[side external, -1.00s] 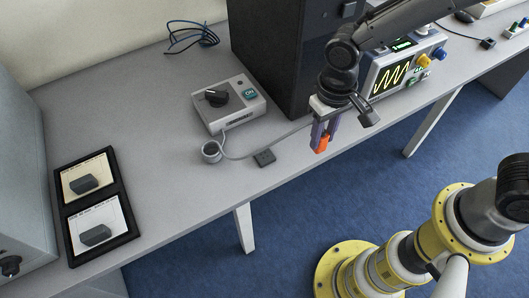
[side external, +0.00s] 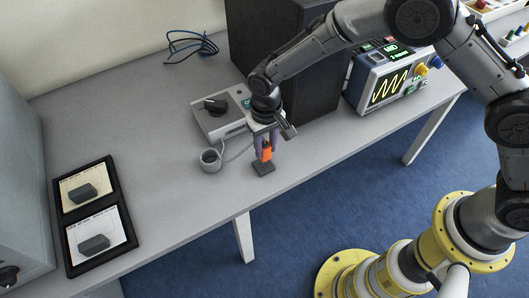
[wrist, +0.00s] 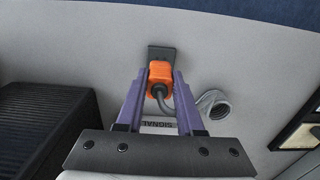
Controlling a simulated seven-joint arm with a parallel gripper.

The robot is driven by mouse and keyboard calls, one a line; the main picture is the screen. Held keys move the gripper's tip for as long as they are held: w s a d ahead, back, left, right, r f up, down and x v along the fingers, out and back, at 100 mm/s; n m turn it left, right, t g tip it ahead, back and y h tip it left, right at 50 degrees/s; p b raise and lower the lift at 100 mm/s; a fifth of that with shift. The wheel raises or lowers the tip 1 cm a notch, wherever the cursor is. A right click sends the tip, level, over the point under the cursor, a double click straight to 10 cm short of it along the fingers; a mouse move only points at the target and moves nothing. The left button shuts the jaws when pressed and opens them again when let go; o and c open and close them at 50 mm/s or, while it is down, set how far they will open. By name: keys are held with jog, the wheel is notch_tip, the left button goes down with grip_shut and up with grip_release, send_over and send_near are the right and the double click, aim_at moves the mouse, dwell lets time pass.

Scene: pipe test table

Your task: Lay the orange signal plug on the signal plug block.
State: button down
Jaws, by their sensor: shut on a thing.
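The orange signal plug (side external: 266,153) is held between the purple fingers of my gripper (side external: 266,146). In the wrist view the plug (wrist: 160,74) sits between the fingertips (wrist: 160,80), with a grey cable running back from it. The small dark plug block (side external: 263,168) lies on the grey table, close below the plug in the side view. In the wrist view the block (wrist: 162,52) shows just beyond the plug, partly covered by it. I cannot tell whether plug and block touch.
A grey box with a black knob (side external: 215,105) stands behind my gripper. A black cabinet (side external: 310,85) and an oscilloscope (side external: 385,85) stand to the right. A black picture tray (side external: 127,203) lies left. The table's front edge is near.

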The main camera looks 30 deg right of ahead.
aim_at(264, 154)
jog(key=shift+w+a+f, duration=0.1)
jog(key=shift+w+f, duration=0.05)
jog(key=shift+f, duration=1.6)
jog(key=shift+f, duration=0.15)
jog(key=c, duration=0.5)
grip_release()
jog(key=shift+c, duration=0.2)
notch_tip(264, 154, up, 11)
jog(key=shift+r, duration=0.7)
